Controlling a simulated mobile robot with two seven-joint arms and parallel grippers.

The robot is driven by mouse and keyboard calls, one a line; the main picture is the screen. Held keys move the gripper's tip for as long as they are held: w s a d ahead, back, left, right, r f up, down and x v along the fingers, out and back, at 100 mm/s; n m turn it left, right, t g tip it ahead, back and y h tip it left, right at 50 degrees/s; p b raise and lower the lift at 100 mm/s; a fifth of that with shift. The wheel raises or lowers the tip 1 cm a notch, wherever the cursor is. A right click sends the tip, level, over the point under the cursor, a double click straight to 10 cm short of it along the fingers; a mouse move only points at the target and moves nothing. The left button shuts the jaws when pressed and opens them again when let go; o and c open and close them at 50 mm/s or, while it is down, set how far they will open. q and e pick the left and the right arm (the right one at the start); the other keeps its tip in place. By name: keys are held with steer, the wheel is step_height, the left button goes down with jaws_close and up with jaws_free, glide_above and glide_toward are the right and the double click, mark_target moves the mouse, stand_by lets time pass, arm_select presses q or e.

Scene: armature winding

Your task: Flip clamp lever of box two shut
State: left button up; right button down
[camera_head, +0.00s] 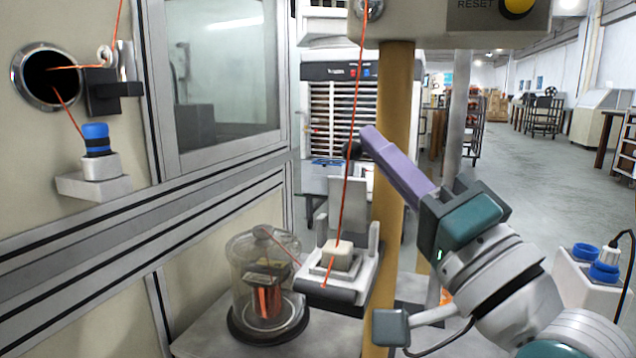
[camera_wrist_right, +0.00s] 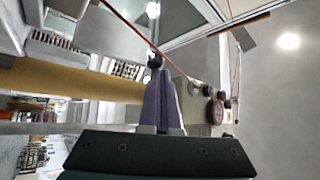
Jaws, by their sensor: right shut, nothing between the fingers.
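My right gripper (camera_head: 370,135) has long purple fingers, shut with nothing between them, pointing up and left in the head view. A small dark round knob (camera_head: 352,150) shows just left of its fingertips; it looks like the end of a clamp lever, though its shaft is hard to make out. In the right wrist view a dark knob (camera_wrist_right: 155,59) shows right at the purple fingertips (camera_wrist_right: 160,88); I cannot tell whether they touch. Below the fingers, a light grey box (camera_head: 353,275) with an upright back plate carries a whitish block (camera_head: 338,254). My left gripper is out of view.
A tan post (camera_head: 396,130) stands just behind the fingers. An orange wire (camera_head: 350,130) runs down past the knob to the box. A glass jar with a copper spool (camera_head: 267,300) stands left of the box. A beige cabinet (camera_head: 60,230) fills the left side.

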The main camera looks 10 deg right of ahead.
mark_target(364, 212)
steer(key=s+n+y+b, duration=0.1)
steer(key=n+y+b, duration=0.2)
steer(key=s+a+f+n+y+b, duration=0.1)
steer(key=n+y+b, duration=0.2)
steer(key=s+a+n+y+b, duration=0.1)
steer(key=n+y+b, duration=0.1)
steer(key=n+b, duration=0.1)
steer(key=shift+s+a+f+n+g+y, duration=0.2)
steer(key=shift+f+n+g+y, duration=0.15)
steer(key=shift+n, duration=0.25)
steer(key=n+g+y+b, duration=0.2)
steer(key=n+y, duration=0.1)
steer(key=n, duration=0.1)
steer(key=s+a+f+n+g+y+b, duration=0.1)
steer(key=n+g+y+b, duration=0.1)
steer(key=n+g+b, duration=0.1)
steer(key=s+f+n+g+y+b, duration=0.1)
steer(key=n+g+y+b, duration=0.1)
steer(key=n+g+y, duration=0.1)
steer(key=shift+a+f+n+y+b, duration=0.2)
steer(key=shift+n+y+b, duration=0.15)
steer(key=shift+n, duration=0.55)
steer(key=b+v, duration=0.1)
steer(key=v, duration=0.8)
steer(key=shift+s+d, duration=0.25)
steer(key=shift+d, duration=0.05)
